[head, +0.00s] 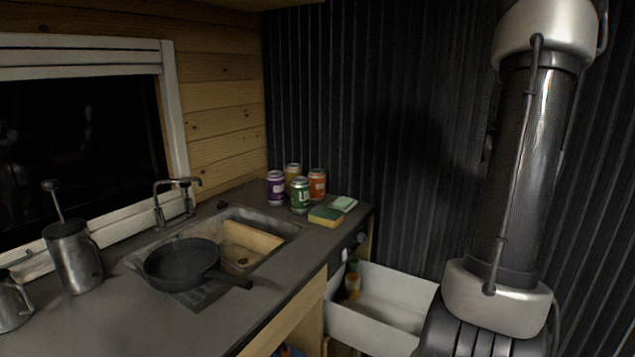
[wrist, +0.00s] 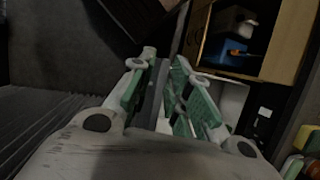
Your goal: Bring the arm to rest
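My gripper (wrist: 167,62) shows in the wrist view, with green and grey fingers close together near the middle of the picture. In the head view my arm stands upright at the right, in front of the dark ribbed wall. My gripper is outside the head view.
An open cupboard (wrist: 293,45) shows in the wrist view.

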